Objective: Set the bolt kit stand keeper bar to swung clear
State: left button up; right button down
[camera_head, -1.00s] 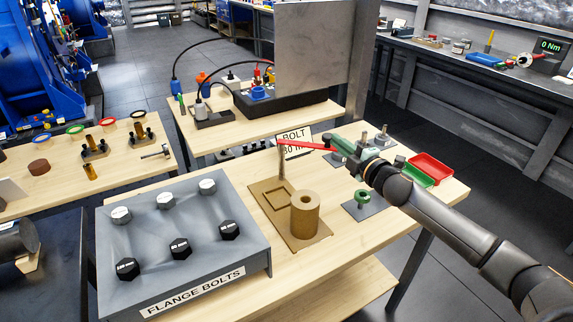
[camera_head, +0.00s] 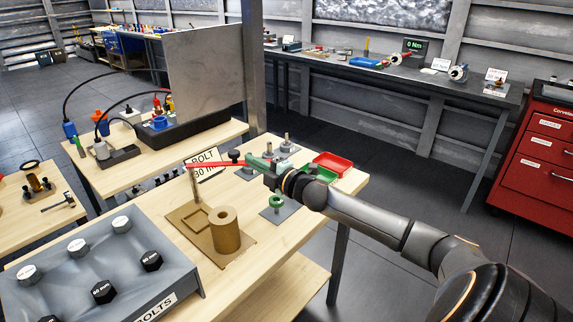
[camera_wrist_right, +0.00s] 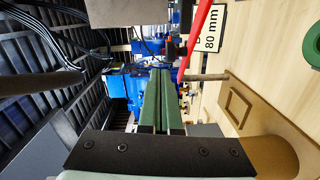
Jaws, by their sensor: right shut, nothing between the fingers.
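The keeper bar (camera_head: 212,165) is a thin red bar on top of a slim post (camera_head: 196,187). The post rises from the brown base plate (camera_head: 188,222), which has a square frame and a hollow brown cylinder (camera_head: 225,236). The bar points right, in front of the "BOLT 80 mm" sign (camera_head: 207,160). My right gripper (camera_head: 251,161) is shut and empty by the bar's right end. Whether they touch is unclear. In the right wrist view, the green fingers (camera_wrist_right: 158,95) are together and the red bar (camera_wrist_right: 197,42) passes to their right. My left gripper is out of view.
A grey flange bolt rack (camera_head: 60,255) fills the table's front left. A green ring on a small plate (camera_head: 277,201) stands right of the cylinder. Red (camera_head: 333,162) and green (camera_head: 322,175) trays lie behind my right wrist. A grey upright panel (camera_head: 203,80) stands behind.

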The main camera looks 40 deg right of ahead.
jog(key=s+d+b, duration=0.1)
jog(key=s+d, duration=0.4)
jog(key=d, duration=0.1)
jog(key=shift+s, duration=0.15)
jog(key=shift+d, duration=0.1)
jog(key=shift+f, duration=0.15)
dwell(0.4)
